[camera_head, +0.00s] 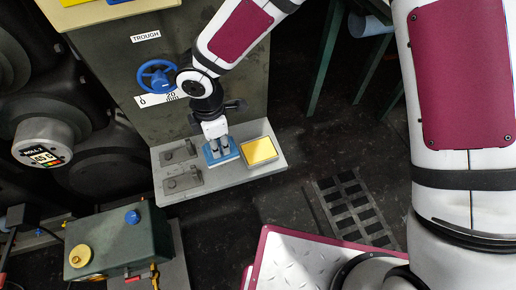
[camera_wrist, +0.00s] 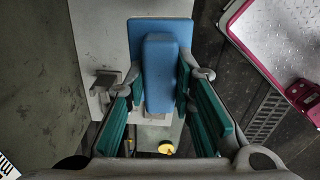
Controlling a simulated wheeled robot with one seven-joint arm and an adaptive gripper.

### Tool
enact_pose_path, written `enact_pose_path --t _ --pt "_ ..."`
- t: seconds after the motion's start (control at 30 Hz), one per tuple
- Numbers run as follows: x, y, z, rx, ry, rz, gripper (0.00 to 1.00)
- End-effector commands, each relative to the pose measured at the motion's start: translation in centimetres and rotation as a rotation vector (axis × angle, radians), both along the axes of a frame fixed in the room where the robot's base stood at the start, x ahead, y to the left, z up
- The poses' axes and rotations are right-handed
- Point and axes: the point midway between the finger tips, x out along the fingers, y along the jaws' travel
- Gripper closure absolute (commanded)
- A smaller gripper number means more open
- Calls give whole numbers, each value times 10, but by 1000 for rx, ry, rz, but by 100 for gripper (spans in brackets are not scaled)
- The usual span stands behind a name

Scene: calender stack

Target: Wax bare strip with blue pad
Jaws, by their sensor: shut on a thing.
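The blue pad (camera_head: 222,152) is a flat blue block at the ledge in front of the trough. It also shows in the wrist view (camera_wrist: 161,65), with a raised blue grip on a wider blue plate. My gripper (camera_head: 216,134) is shut on the raised grip, with its green finger pads on either side in the wrist view (camera_wrist: 162,96). The pad appears to rest on the ledge, but I cannot tell whether it touches. A tray with a yellow surface (camera_head: 259,151) sits just right of the pad. I cannot make out a bare strip.
The grey ledge (camera_head: 220,182) also carries two dark grey fittings (camera_head: 183,180) left of the pad. A blue handwheel (camera_head: 158,75) juts from the trough front (camera_head: 125,65). Dark rolls (camera_head: 105,150) stand at left. A green box (camera_head: 118,243) is at lower left.

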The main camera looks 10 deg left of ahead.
Motion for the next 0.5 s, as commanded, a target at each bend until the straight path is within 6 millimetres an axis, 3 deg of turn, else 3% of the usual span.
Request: enact_pose_path --t 0.17,0.5 --pt "14 -13 -2 -4 7 -10 99" --pt "73 -80 -15 -1 6 -31 99"
